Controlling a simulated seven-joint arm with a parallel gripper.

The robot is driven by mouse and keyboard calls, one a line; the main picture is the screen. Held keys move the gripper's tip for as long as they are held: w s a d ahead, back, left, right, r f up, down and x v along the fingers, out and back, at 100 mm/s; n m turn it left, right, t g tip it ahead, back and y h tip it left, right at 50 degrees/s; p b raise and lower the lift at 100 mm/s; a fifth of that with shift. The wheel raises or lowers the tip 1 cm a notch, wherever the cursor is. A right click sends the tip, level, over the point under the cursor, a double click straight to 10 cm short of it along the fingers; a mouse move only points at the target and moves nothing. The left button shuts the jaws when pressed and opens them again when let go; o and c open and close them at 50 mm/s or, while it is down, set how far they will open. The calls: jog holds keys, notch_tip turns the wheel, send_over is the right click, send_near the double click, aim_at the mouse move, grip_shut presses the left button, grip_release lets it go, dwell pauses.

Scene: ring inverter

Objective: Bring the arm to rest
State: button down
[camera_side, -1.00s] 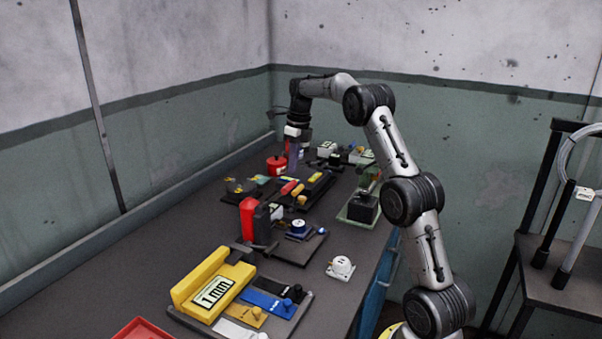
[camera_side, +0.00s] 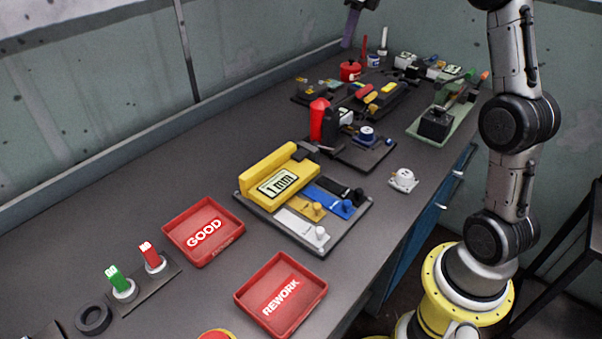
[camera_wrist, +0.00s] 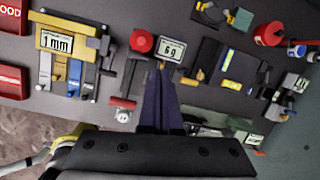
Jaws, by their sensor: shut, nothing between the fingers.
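My gripper (camera_side: 348,44) shows at the top edge of the side view, with only its purple fingers and a bit of the dark wrist in frame. It hangs in the air, apart from the table, and appears above the red pot (camera_side: 350,70).
The 1 mm gauge block (camera_side: 277,183), a red-topped device (camera_side: 319,120) and coloured bars (camera_side: 378,94) stand along the bench. The GOOD tray (camera_side: 170,228) and REWORK tray (camera_side: 242,297) lie nearer. Bare bench (camera_side: 240,130) runs along the wall.

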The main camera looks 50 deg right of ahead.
jog(key=s+a+r+n+t, duration=0.1)
jog(key=s+a+r+n, duration=0.1)
jog(key=s+a+n, duration=0.55)
jog(key=s+a+r+n+t, duration=0.1)
jog(key=s+a+r+n, duration=0.3)
jog(key=s+a, duration=0.55)
jog(key=s+a+f+n, duration=0.4)
jog(key=s+f+n, duration=0.8)
jog(key=n, duration=1)
notch_tip(320, 180, down, 2)
jog(key=shift+a+f+t, duration=0.1)
jog(key=shift+a+t, duration=0.05)
jog(key=shift+t, duration=0.15)
